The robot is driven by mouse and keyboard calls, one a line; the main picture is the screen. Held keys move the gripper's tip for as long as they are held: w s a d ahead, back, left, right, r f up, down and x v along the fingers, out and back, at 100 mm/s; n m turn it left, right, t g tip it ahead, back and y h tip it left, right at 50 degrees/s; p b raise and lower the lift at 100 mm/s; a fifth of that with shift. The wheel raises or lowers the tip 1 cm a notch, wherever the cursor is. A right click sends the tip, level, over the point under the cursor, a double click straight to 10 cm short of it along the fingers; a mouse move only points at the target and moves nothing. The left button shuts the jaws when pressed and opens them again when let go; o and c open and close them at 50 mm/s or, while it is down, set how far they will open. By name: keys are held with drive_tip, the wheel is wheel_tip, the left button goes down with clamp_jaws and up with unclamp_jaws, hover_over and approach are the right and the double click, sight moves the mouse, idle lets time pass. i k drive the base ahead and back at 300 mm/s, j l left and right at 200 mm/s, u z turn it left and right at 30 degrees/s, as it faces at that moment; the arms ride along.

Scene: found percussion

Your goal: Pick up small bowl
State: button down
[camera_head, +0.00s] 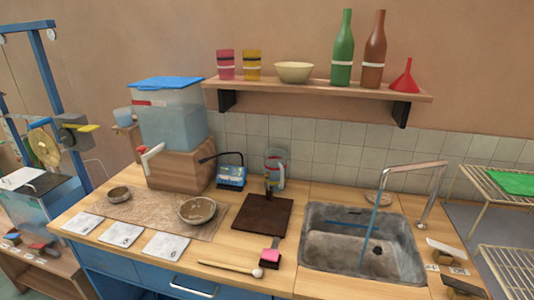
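A small round metal bowl (119,194) sits upright at the left end of a speckled brown mat (150,207) on the wooden counter. A larger metal bowl (197,210) rests near the mat's right side; its inside looks brownish. A cream bowl (294,72) stands on the wall shelf. No gripper can be made out in this view, so nothing is seen touching any of the bowls.
White cards (122,234) line the counter's front left. A clear tank (170,115) on a wooden block stands behind the mat. A dark board (262,214), a mallet (232,269) and a sink (361,243) lie to the right. The shelf (318,88) holds bottles and cups.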

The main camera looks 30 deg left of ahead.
sight(118, 195)
drive_tip(key=u, duration=1.9)
